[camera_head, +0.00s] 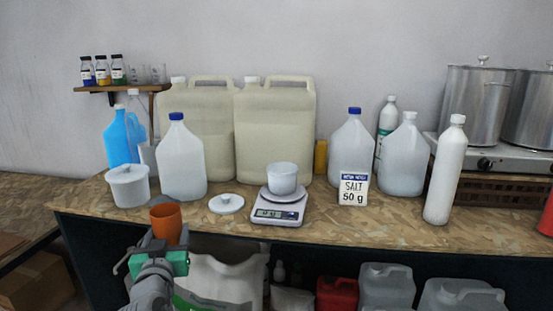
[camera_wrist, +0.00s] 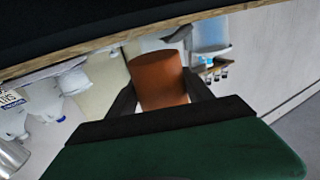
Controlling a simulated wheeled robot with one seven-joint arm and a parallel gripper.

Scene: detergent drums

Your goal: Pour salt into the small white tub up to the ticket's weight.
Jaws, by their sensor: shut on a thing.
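The small white tub (camera_head: 282,177) stands on the kitchen scale (camera_head: 277,207), whose display digits are too small to read surely. The ticket (camera_head: 354,189) reads "SALT 50 g" and stands right of the scale. My gripper (camera_head: 165,238) is at the bench's front edge, left of the scale. It is shut on an orange-brown cup (camera_head: 165,222), which also shows between the fingers in the wrist view (camera_wrist: 160,80). The cup's contents are hidden. A loose white lid (camera_head: 226,204) lies left of the scale.
Clear jugs with blue caps (camera_head: 182,160) (camera_head: 351,150) and large cream canisters (camera_head: 275,130) stand behind the scale. A white bottle (camera_head: 446,172) and steel pots (camera_head: 475,103) are at the right. The bench front between scale and bottle is clear.

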